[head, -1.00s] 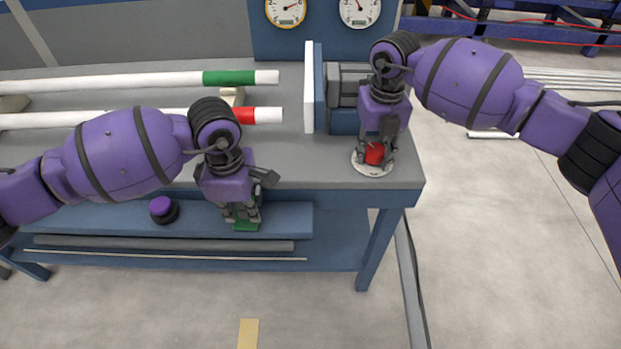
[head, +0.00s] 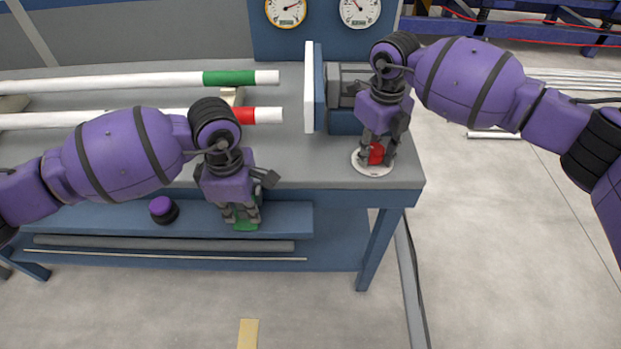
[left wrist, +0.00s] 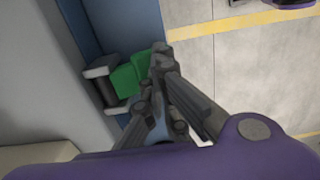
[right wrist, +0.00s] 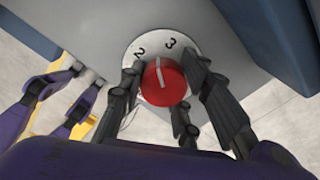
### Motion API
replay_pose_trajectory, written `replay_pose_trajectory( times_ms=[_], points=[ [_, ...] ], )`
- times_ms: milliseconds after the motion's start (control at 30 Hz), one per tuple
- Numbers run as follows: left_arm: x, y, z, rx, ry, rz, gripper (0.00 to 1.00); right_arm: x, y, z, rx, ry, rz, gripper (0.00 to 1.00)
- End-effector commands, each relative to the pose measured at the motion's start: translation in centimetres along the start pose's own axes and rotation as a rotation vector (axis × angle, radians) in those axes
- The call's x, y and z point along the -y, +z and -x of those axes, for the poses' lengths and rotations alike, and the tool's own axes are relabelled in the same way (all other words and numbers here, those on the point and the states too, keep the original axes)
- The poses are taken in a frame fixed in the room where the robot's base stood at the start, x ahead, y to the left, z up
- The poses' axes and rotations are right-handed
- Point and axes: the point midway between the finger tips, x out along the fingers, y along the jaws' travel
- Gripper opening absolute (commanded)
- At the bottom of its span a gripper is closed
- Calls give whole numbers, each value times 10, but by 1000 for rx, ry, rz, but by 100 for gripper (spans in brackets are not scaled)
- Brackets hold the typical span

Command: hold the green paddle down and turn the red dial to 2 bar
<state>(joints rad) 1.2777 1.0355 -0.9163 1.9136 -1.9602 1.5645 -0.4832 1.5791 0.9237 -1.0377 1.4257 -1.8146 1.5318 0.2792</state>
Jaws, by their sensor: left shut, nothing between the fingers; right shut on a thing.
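The red dial (head: 377,152) sits on a round white scale plate (head: 370,170) at the bench's front right corner. My right gripper (head: 376,161) is shut on it. In the right wrist view the dial (right wrist: 164,84) has a white mark pointing between the figures 2 and 3. My left gripper (head: 241,217) is shut and empty, pointing down at the green paddle (head: 246,226) below the bench's front edge. In the left wrist view the fingertips (left wrist: 163,52) lie over or beside the paddle (left wrist: 127,79); contact is unclear. The fingers partly hide the paddle.
Two gauges stand at the back, one orange-rimmed (head: 286,11) and one white (head: 360,10). White pipes with green (head: 229,78) and red (head: 245,116) bands lie on the bench. A white upright plate (head: 309,88) stands beside the right arm. A purple-topped knob (head: 162,208) is left of the paddle.

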Motion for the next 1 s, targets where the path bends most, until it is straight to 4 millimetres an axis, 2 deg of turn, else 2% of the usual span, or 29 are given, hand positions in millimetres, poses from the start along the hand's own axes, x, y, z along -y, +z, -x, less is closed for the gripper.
replay_pose_trajectory(
  times_ms=[33, 167, 467, 733, 1000],
  points=[
    [1, -1, -2, -3, -4, 1, 0, 8, -6, -7, -18, -12, 44, 10],
    [1, -1, -2, -3, -3, 1, 0, 8, -6, -7, -19, -11, 142, 10],
    [0, -1, -2, -2, -2, 1, 0, 8, -6, -7, -18, -11, 163, 10],
    [0, -1, -1, -2, -1, 1, 0, 8, -6, -8, -20, -9, 422, 10],
    [0, -1, -1, -2, 0, 1, 0, 7, -6, -8, -19, -8, 453, 10]
  ],
)
